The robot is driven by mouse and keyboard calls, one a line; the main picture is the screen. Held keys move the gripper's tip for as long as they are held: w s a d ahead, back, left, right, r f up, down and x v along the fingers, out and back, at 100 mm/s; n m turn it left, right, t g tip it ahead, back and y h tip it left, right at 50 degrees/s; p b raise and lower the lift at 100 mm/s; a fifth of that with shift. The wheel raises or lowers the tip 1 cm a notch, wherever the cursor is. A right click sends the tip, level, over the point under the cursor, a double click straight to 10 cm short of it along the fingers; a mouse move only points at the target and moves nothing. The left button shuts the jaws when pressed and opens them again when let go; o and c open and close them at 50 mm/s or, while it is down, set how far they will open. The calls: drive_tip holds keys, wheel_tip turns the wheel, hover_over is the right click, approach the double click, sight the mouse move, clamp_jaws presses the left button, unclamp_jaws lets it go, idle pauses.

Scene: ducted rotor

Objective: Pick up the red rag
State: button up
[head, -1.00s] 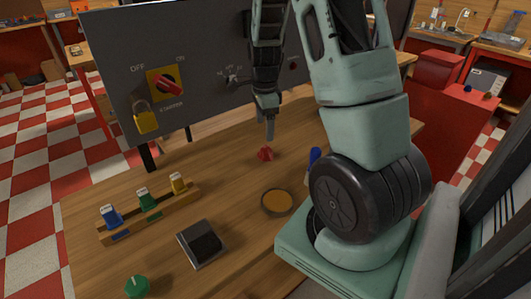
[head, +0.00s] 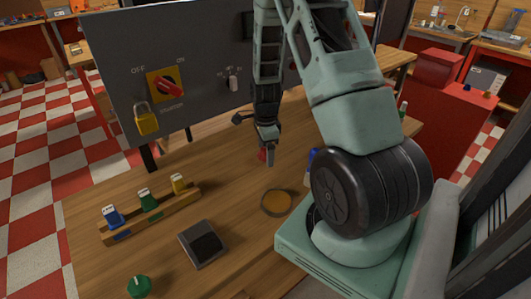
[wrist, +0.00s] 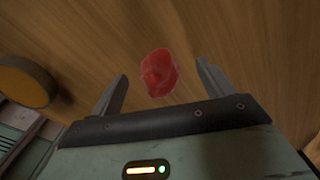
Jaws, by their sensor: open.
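The red rag (wrist: 158,73) is a small crumpled bundle on the wooden table. In the wrist view it lies between and a little beyond the fingertips of my gripper (wrist: 161,82). The fingers are apart and nothing is between them. In the head view my gripper (head: 269,160) points down over the table, and the rag (head: 262,155) is partly hidden behind it. I cannot tell the exact height of the fingertips above the table.
A round orange-topped dish (head: 277,202) is close in front of my gripper. A wooden rack (head: 150,213) with blue, green and yellow pieces, a dark block (head: 202,243) and a green knob (head: 139,286) are at left. A grey switch panel (head: 185,75) stands behind.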

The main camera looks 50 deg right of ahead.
drive_tip(key=shift+c, duration=0.2)
drive_tip(key=c, duration=1)
wheel_tip(320, 180, up, 10)
drive_tip(key=shift+r+b, duration=0.1)
drive_tip(key=shift+b, duration=0.25)
drive_tip(key=shift+o, duration=0.4)
